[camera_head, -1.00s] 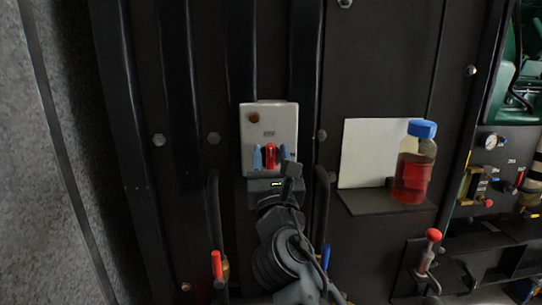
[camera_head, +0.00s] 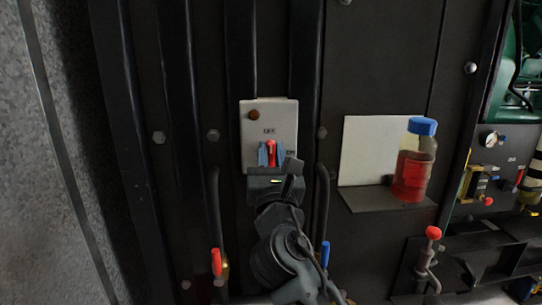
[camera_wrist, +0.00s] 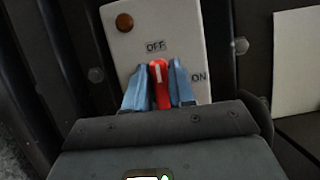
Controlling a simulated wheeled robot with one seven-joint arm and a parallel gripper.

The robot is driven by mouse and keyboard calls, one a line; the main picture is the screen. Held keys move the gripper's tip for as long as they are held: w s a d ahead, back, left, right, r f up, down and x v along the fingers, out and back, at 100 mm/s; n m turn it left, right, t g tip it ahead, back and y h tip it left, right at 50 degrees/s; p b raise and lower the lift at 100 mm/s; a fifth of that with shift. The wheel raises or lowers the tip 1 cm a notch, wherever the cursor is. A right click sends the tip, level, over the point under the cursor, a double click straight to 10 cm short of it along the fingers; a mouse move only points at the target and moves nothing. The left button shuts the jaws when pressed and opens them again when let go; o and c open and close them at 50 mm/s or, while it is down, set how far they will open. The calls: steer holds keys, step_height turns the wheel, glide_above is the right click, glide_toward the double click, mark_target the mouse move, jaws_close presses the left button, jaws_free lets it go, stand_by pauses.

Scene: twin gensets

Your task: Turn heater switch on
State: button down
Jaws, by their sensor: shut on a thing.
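The heater switch is a red knob (camera_head: 271,151) on a pale switch plate (camera_head: 285,122) on the dark wall. In the wrist view the red knob (camera_wrist: 159,82) has a white line on it, pointing up towards the OFF label (camera_wrist: 156,47). The ON label (camera_wrist: 199,77) is to its right. My gripper (camera_head: 270,156) has its blue fingers on both sides of the knob. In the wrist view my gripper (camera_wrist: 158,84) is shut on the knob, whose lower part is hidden.
A brown round lamp (camera_head: 253,115) sits at the plate's upper left. A bottle of red liquid with a blue cap (camera_head: 413,162) stands on a small shelf (camera_head: 386,203) to the right. Red-tipped levers (camera_head: 216,262) and dark vertical rails surround the plate.

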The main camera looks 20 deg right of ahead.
steer(key=m+h+b, duration=0.1)
steer(key=m, duration=0.2)
steer(key=m+g+h+b, duration=0.1)
steer(key=m, duration=0.2)
steer(key=shift+d+f+m+g+h, duration=0.1)
steer(key=shift+d+m+g+h, duration=0.05)
steer(key=shift+m+g+h, duration=0.2)
steer(key=shift+s+d+f+m+g+h, duration=0.25)
steer(key=shift+m+g, duration=0.75)
steer(key=shift+m, duration=1.5)
steer(key=shift+w+f+m+g+h, duration=0.1)
steer(key=shift+m+g+h, duration=0.6)
steer(key=shift+m, duration=1.85)
steer(key=shift+s+d+f+m+g, duration=0.15)
steer(key=shift+m+g, duration=1.1)
steer(key=shift+m, duration=1.25)
steer(key=shift+w, duration=0.1)
steer(key=c, duration=1)
jaws_free()
steer(key=shift+c, duration=0.2)
steer(key=shift+a, duration=0.1)
